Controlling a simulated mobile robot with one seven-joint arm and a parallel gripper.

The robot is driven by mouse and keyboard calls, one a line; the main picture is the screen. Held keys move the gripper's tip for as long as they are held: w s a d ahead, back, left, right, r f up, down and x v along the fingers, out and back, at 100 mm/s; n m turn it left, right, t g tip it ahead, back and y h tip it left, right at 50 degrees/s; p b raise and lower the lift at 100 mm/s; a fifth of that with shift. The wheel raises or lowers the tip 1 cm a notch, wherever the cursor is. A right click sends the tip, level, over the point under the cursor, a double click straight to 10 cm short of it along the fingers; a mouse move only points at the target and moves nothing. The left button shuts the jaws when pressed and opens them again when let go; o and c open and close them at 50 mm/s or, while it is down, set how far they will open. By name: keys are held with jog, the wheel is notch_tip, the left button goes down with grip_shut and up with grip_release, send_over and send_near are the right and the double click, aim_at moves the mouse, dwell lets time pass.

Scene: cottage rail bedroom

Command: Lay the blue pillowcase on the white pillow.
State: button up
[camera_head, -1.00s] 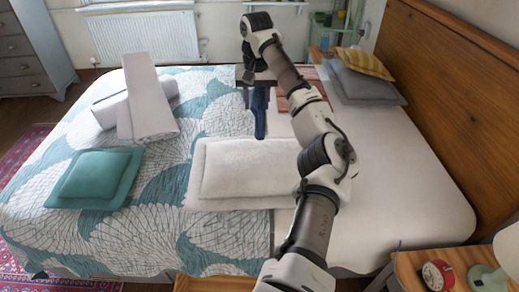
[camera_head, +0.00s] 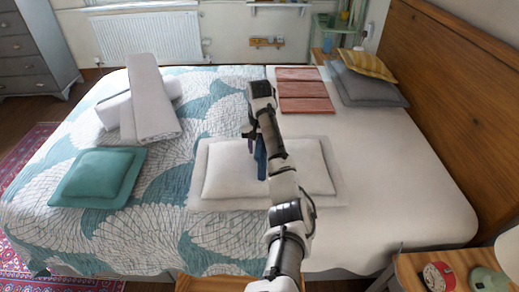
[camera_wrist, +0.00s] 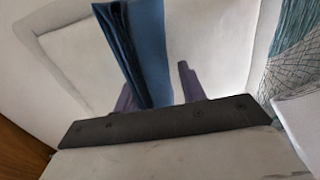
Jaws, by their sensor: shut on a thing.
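The white pillow (camera_head: 226,172) lies flat on the bed in the head view, with a wide flat border around it. It also fills much of the wrist view (camera_wrist: 210,48). My gripper (camera_head: 256,146) is over the pillow's middle, shut on the blue pillowcase (camera_head: 261,160). The pillowcase hangs down as a narrow dark blue strip, and in the wrist view it runs away from the fingers as a folded band (camera_wrist: 146,50). My arm hides part of the pillow. I cannot tell whether the cloth's lower end touches the pillow.
A teal cushion (camera_head: 98,175) and white rolled bedding (camera_head: 150,100) lie to the left. Red folded cloths (camera_head: 303,90), a grey pillow (camera_head: 366,86) and a yellow striped cushion (camera_head: 367,63) lie at the back right. A wooden headboard (camera_head: 470,95) bounds the right side.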

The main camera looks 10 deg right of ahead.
jog(key=shift+f, duration=0.7)
jog(key=shift+f, duration=0.15)
jog(key=o, duration=1)
jog(key=shift+o, duration=0.2)
notch_tip(320, 180, up, 12)
jog(key=shift+r, duration=0.15)
